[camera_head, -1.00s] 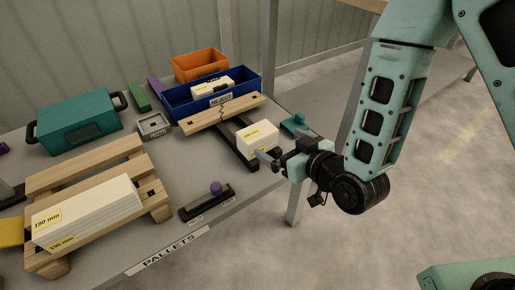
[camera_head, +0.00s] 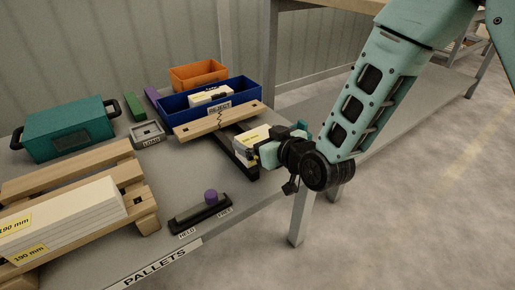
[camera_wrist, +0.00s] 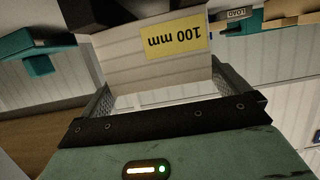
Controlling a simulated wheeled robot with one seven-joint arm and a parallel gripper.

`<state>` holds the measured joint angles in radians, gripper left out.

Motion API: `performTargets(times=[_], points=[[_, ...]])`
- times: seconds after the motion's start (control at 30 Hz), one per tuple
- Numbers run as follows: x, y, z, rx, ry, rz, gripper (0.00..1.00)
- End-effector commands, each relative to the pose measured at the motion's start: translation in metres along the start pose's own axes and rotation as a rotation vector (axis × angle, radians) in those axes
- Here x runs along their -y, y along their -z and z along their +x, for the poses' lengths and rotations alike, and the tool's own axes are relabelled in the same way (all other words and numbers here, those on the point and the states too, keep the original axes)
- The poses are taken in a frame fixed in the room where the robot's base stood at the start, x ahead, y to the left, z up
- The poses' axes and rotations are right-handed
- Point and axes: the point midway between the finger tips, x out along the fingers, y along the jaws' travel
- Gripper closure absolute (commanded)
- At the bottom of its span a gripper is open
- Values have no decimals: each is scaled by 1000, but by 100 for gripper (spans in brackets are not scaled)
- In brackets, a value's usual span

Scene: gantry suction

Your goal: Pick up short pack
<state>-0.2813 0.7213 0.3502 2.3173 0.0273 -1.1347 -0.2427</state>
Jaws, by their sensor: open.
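The short pack (camera_head: 248,139) is a small white block at the right of the table, by the end of the cracked plank, partly hidden by my gripper. In the wrist view the pack (camera_wrist: 135,72) shows a yellow "100 mm" label, upside down. My gripper (camera_head: 257,153) is open at the pack's near side. In the wrist view its two fingers stand either side of the pack's near end; whether they touch it I cannot tell.
A long white "190 mm" pack (camera_head: 75,208) lies on a wooden pallet (camera_head: 138,196) at left. A blue reject bin (camera_head: 243,91) holds another white pack. A cracked plank (camera_head: 190,128), a dark HELD/FREE slide with purple knob (camera_head: 211,197) and a teal case (camera_head: 70,130) are nearby.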

Motion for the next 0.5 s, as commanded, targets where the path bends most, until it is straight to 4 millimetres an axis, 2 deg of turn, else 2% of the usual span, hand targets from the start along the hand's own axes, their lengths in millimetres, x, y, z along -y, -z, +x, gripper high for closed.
performTargets(times=[0.07,0.2,0.5], points=[[1,-7,14,-2,0,0,0],[1,-4,30,-2,0,-1,0],[1,-3,34,1,0,-1,0]])
